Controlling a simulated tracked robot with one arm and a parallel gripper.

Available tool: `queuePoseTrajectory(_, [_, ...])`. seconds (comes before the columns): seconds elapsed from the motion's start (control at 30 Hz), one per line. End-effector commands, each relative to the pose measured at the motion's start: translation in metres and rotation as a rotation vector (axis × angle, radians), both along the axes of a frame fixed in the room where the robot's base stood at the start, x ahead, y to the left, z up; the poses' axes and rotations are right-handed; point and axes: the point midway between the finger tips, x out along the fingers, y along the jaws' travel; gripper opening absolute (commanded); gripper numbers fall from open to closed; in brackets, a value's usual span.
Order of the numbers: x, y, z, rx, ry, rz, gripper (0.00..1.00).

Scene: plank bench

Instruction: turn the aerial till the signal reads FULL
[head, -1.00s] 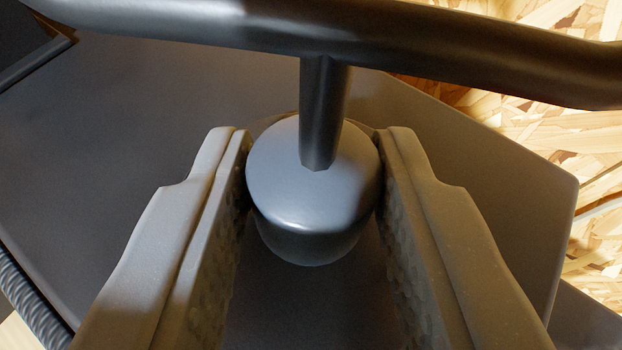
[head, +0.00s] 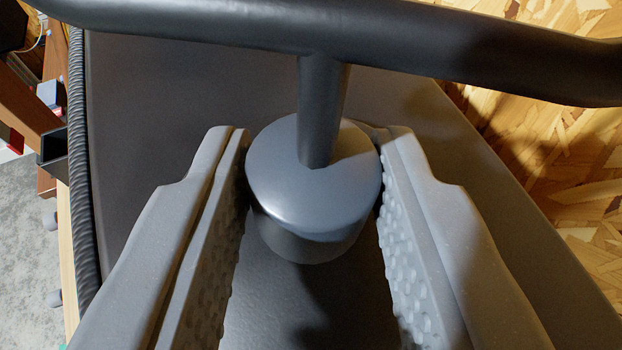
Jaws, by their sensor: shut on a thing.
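The aerial has a round grey knob-like base (head: 312,200), a short dark post (head: 322,110) rising from it, and a thick dark bar (head: 330,35) across the top of the view. My gripper (head: 314,160) is shut on the round base, one finger on each side. The base stands on a dark grey flat housing (head: 190,90). No signal reading shows in this view.
A ribbed dark cable or hose (head: 80,170) runs along the housing's left edge. Brown beams (head: 30,95) and a grey floor (head: 30,260) lie beyond it. A wood-chip board (head: 540,170) is at the right.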

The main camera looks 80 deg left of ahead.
Motion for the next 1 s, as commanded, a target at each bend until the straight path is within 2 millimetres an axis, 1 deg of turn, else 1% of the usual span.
queuePoseTrajectory(0.03, [0.0044,-0.0042,0.0042,0.005,-0.009,-0.005,0.07])
queuePoseTrajectory(0.63, [0.0056,-0.0043,0.0057,0.007,-0.012,0.016,0.07])
queuePoseTrajectory(0.67, [0.0057,-0.0043,0.0058,0.007,-0.012,0.016,0.33])
queuePoseTrajectory(0.7, [0.0054,-0.0043,0.0055,0.006,-0.011,0.016,0.44])
queuePoseTrajectory(0.73, [0.0052,-0.0042,0.0052,0.006,-0.011,0.016,0.51])
queuePoseTrajectory(1.0, [0.0032,-0.0024,0.0026,0.003,-0.006,0.023,0.51])
